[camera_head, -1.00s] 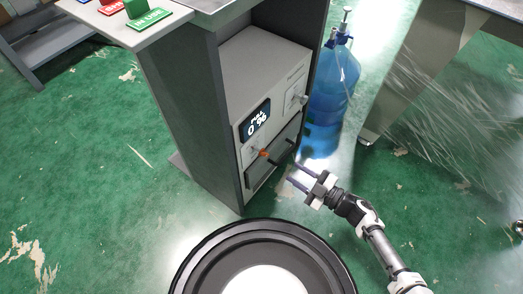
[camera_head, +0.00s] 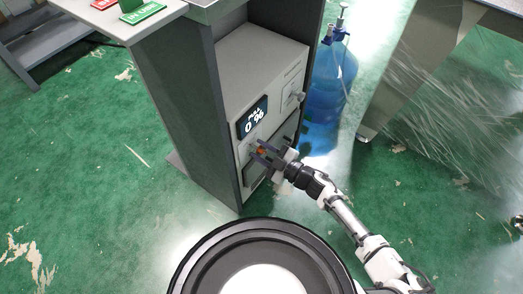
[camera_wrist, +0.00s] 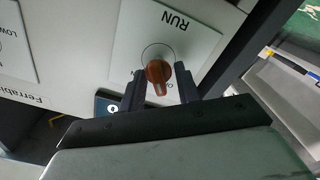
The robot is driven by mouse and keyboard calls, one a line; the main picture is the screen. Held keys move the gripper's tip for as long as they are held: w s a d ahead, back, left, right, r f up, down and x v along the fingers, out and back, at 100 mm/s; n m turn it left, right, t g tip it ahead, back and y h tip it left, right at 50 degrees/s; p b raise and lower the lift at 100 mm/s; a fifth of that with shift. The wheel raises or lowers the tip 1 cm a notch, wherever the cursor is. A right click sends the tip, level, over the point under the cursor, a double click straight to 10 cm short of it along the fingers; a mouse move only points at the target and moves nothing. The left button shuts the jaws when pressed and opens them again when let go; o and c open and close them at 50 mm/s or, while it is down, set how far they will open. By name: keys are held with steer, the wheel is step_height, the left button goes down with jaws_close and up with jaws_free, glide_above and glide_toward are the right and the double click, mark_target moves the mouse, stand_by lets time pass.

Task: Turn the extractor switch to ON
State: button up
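An orange rotary knob (camera_head: 260,150) sits on the front of the grey machine cabinet (camera_head: 262,62), below a dark display reading 0 % (camera_head: 252,118). In the wrist view the knob (camera_wrist: 158,72) is on a pale plate with "RUN" printed upside down; another label is partly hidden by a finger. The knob's narrow grip points down toward my gripper in that view. My gripper (camera_wrist: 160,88) is open, with one dark finger on each side of the knob; small gaps seem to show. In the head view my gripper (camera_head: 264,152) reaches the panel from the right.
A second, grey knob (camera_head: 297,97) is on the upper right of the panel. A blue water bottle (camera_head: 333,80) stands behind the cabinet. A table with red and green signs (camera_head: 142,13) is at upper left. Green floor (camera_head: 90,170) is clear at left.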

steer(key=shift+c, duration=0.2)
steer(key=c, duration=0.6)
steer(key=shift+r+p, duration=0.1)
steer(key=shift+p, duration=0.2)
steer(key=shift+r+m+p, duration=0.15)
steer(key=shift+m+p, duration=0.5)
steer(key=shift+m, duration=0.05)
steer(key=shift+m+p, duration=1.15)
steer(key=shift+m, duration=0.05)
steer(key=m+p, duration=0.1)
steer(key=m, duration=0.1)
steer(key=m+p, duration=0.1)
steer(key=m, duration=0.2)
steer(key=shift+w+d+p, duration=0.15)
steer(key=shift+w+p, duration=0.05)
steer(key=shift+p, duration=0.15)
steer(key=m, duration=0.2)
steer(key=m+p, duration=0.1)
steer(key=m, duration=0.2)
steer(key=shift+w+d+f, duration=0.15)
steer(key=shift+f, duration=0.05)
